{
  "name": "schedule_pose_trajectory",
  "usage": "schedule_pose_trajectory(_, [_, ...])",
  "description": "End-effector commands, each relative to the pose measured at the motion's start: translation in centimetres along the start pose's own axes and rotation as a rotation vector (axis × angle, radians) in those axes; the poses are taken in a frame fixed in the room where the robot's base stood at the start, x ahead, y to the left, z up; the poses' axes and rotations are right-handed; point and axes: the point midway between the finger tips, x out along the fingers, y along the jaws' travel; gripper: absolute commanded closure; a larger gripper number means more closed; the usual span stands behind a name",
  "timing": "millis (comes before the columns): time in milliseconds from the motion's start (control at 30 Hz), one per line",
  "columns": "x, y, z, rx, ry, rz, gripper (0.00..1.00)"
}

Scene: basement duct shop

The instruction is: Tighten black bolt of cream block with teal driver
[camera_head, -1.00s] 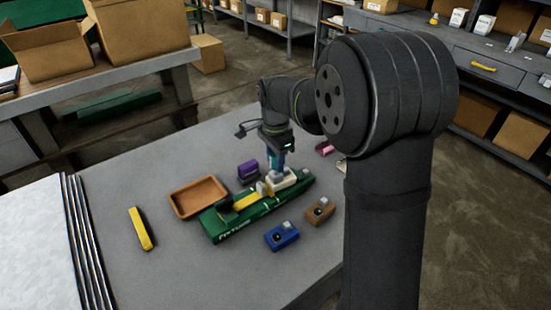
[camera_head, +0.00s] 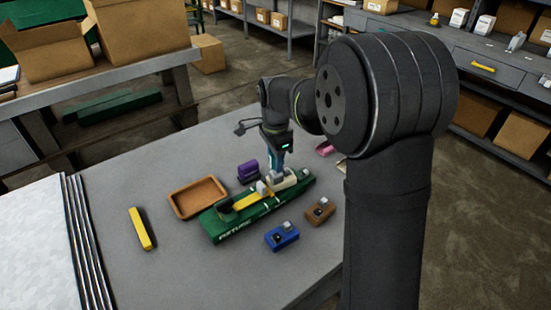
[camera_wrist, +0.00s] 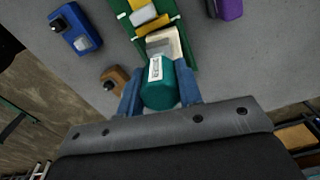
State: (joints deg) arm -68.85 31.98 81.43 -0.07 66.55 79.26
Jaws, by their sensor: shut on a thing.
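My gripper (camera_wrist: 160,95) is shut on the teal driver (camera_wrist: 160,92), with a blue finger on each side of its handle. In the head view my gripper (camera_head: 276,160) is over the right end of the green fixture. The driver points down at the cream block (camera_head: 284,179), which sits in the green fixture (camera_head: 232,225). In the wrist view the cream block (camera_wrist: 176,38) shows just beyond the driver. The black bolt is hidden behind the driver, and I cannot tell whether the tip touches it.
A yellow bar lies on the fixture. Around it are a blue block (camera_head: 282,238), a brown block (camera_head: 320,212), a purple block (camera_head: 247,170), a pink piece (camera_head: 324,149) and an orange-brown tray (camera_head: 178,202).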

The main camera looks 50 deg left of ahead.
Motion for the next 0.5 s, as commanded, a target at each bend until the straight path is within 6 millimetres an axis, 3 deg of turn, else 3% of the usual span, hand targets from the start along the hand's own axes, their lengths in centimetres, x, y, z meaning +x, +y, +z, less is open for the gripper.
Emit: schedule_pose_trajectory(500, [-2.6, 0.0, 0.0, 0.000, 0.000, -0.001, 0.90])
